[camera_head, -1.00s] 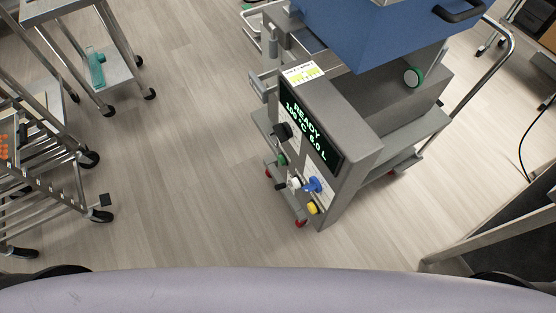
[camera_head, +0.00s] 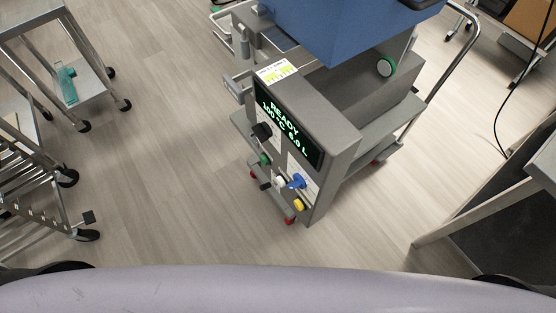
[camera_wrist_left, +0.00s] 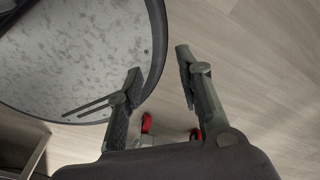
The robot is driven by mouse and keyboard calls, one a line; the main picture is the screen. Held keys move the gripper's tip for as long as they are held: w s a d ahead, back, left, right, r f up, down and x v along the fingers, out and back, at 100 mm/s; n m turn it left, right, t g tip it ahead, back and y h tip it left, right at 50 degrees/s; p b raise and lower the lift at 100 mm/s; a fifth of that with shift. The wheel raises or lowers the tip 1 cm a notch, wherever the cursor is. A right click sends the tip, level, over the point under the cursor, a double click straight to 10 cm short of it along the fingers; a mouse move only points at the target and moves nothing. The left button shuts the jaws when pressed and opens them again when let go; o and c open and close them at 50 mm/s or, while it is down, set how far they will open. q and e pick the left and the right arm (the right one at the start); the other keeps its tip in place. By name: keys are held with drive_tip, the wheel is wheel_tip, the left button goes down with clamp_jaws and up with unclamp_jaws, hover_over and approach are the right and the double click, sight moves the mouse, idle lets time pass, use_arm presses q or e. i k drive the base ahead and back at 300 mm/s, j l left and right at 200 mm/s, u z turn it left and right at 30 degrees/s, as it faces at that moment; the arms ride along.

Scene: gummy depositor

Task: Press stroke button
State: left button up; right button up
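The grey depositor machine (camera_head: 335,135) stands ahead of me, right of centre in the head view. Its screen (camera_head: 287,123) reads "READY 100 °C 6.0 L". Below the screen are a black knob (camera_head: 262,131), a green control (camera_head: 265,160), a white one (camera_head: 280,182), a blue one (camera_head: 297,181) and a yellow one (camera_head: 299,205). I cannot tell which of these is the stroke button. My left gripper (camera_wrist_left: 158,62) shows in the left wrist view with its fingers apart and nothing between them, above the floor. My right gripper is not in view.
Wheeled metal carts stand at the left, one holding a teal object (camera_head: 67,84). A blue hopper (camera_head: 345,28) tops the machine. A dark panelled table (camera_head: 500,215) is at the right. The floor (camera_head: 150,180) between carts and machine is clear.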

sight(263, 159)
drive_tip(key=j+z, duration=0.25)
drive_tip(key=z, duration=0.15)
drive_tip(key=j+z, duration=0.55)
drive_tip(key=z, duration=0.2)
drive_tip(key=j+z, duration=0.35)
drive_tip(key=k+j+z, duration=0.1)
drive_tip(key=j, duration=0.35)
drive_tip(key=k+j, duration=0.3)
drive_tip(key=k+j+z, duration=0.15)
drive_tip(key=j, duration=0.4)
